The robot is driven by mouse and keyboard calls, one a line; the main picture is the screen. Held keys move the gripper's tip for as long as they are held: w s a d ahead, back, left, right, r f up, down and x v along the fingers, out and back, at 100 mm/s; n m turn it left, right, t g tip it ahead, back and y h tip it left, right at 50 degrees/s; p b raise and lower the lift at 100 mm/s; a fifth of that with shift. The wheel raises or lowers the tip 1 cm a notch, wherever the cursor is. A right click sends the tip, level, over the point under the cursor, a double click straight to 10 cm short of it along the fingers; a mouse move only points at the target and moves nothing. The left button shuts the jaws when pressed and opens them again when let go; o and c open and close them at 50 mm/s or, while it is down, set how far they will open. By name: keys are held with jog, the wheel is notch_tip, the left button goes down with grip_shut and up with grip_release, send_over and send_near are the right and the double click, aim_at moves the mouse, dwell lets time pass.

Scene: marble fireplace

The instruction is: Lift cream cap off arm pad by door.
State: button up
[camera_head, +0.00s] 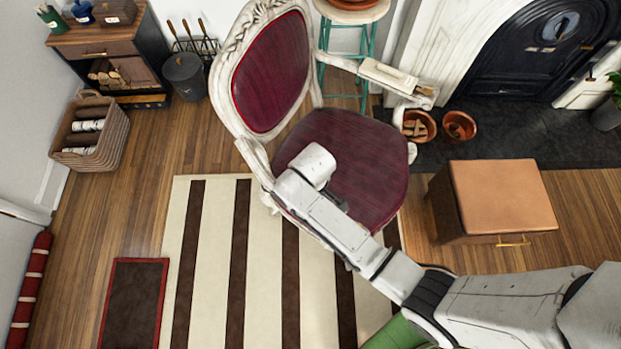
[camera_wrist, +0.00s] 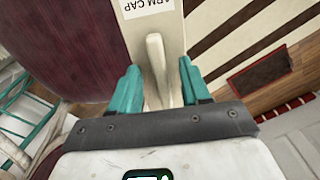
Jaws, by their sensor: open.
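The cream cap (camera_wrist: 174,35) lies on a chair arm in the wrist view, with a printed label reading "ARM CAP" and a raised upright grip. My gripper (camera_wrist: 159,66) is open, its teal fingers on either side of that grip with gaps visible. In the head view my arm hides this cap and the fingers. The white carved chair (camera_head: 235,85) has a dark red back and seat (camera_head: 365,150). A similar cream cap (camera_head: 388,74) sits on its far arm, beside the fireplace.
A tan-topped box (camera_head: 503,195) stands right of the chair. Terracotta bowls (camera_head: 460,126) sit on the hearth. A teal-legged stool (camera_head: 345,45) is behind. A striped rug (camera_head: 218,260) lies underneath; a red roll (camera_head: 30,290) lies at the left wall. The left floor is fairly clear.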

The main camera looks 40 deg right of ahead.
jog(key=shift+f, duration=0.2)
jog(key=shift+c, duration=0.5)
grip_shut()
